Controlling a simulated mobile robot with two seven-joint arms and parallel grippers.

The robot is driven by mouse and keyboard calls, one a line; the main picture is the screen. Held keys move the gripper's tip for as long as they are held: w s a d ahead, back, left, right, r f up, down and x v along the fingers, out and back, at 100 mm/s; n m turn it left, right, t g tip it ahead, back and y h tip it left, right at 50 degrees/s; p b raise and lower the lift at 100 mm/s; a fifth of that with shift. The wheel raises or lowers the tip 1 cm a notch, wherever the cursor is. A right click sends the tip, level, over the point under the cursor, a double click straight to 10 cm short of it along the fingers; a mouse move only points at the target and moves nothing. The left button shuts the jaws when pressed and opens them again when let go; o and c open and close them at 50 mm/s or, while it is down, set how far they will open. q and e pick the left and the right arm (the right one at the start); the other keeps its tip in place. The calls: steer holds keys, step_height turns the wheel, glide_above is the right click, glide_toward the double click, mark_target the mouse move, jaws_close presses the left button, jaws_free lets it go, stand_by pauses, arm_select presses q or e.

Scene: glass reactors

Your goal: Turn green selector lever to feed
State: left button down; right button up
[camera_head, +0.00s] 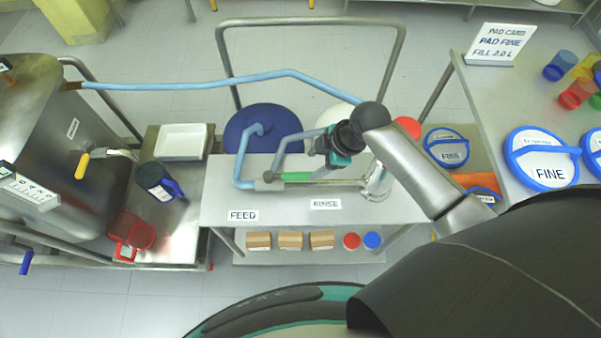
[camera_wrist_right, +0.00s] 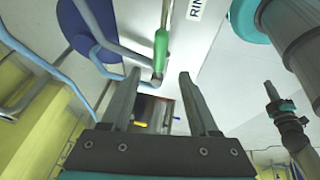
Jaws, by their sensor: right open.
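The green selector lever (camera_head: 298,177) lies along the pipework on the bench, stretching right from a grey joint (camera_head: 268,177). The FEED label (camera_head: 242,215) is in front of it to the left, and the RINSE label (camera_head: 326,204) in front to the right. My right gripper (camera_head: 316,150) is just behind and above the lever's right part in the head view. In the right wrist view its fingers (camera_wrist_right: 159,75) are spread and empty, with the green lever (camera_wrist_right: 161,45) beyond the tips. I see no contact with the lever.
Blue pipes (camera_head: 190,84) run from the steel vessel (camera_head: 68,150) to the bench (camera_head: 222,190). A steel pipe post (camera_head: 377,183) stands right of the lever, close to my right arm. Boxes (camera_head: 290,240) and red and blue caps sit on the lower shelf.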

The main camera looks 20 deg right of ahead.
mark_target(299, 175)
steer(key=b+x, duration=0.2)
steer(key=x, duration=0.7)
steer(key=shift+c, duration=0.3)
jaws_close()
stand_by(1.0)
